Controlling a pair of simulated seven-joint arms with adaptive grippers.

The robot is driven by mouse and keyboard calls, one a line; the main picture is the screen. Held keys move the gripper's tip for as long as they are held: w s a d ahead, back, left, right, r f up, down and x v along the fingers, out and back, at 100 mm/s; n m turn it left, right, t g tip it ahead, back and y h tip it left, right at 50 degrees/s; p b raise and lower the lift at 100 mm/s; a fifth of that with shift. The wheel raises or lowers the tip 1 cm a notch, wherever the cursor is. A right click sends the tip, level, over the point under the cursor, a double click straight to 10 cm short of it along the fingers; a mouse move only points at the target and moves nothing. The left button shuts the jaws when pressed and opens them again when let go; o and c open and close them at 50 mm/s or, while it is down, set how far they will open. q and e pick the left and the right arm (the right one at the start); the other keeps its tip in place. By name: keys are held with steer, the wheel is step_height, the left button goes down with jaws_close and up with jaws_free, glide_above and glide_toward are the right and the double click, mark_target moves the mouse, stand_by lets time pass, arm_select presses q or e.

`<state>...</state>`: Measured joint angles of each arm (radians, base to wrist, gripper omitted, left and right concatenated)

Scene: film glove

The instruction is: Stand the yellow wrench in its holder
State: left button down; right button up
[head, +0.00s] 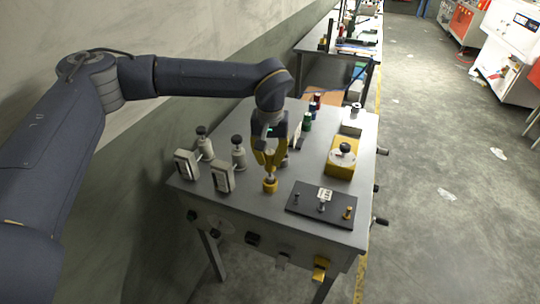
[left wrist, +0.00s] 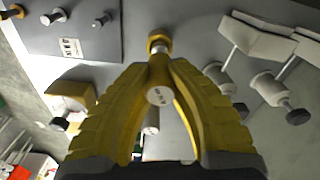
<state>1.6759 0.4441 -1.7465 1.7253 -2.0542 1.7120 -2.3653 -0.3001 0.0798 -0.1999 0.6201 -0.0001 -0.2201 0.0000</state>
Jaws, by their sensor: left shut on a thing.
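My left gripper (head: 270,168) points down over the grey table. Its yellow fingers (left wrist: 160,75) are shut on an upright wrench, whose shaft (left wrist: 159,62) shows between them. In the head view a short grey stem shows below the fingertips, above a round yellow piece (head: 270,186). That round piece also shows in the left wrist view (left wrist: 158,42). I cannot tell whether it is the wrench's lower end or a separate holder, nor whether it touches the table. The fingers hide much of the wrench. My right gripper is not in view.
A dark plate (head: 308,215) with several short posts lies to the right. A yellow box (head: 341,164) with a black knob stands behind it. Two grey gauges (head: 222,176) and black-topped fittings (head: 238,154) stand left. Coloured bottles (head: 307,121) are behind.

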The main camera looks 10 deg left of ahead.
mark_target(270, 165)
arm_select(q)
steer(key=shift+f, duration=1.55)
steer(key=c, duration=1.3)
jaws_free()
steer(key=r, duration=1.2)
steer(key=shift+s, duration=0.2)
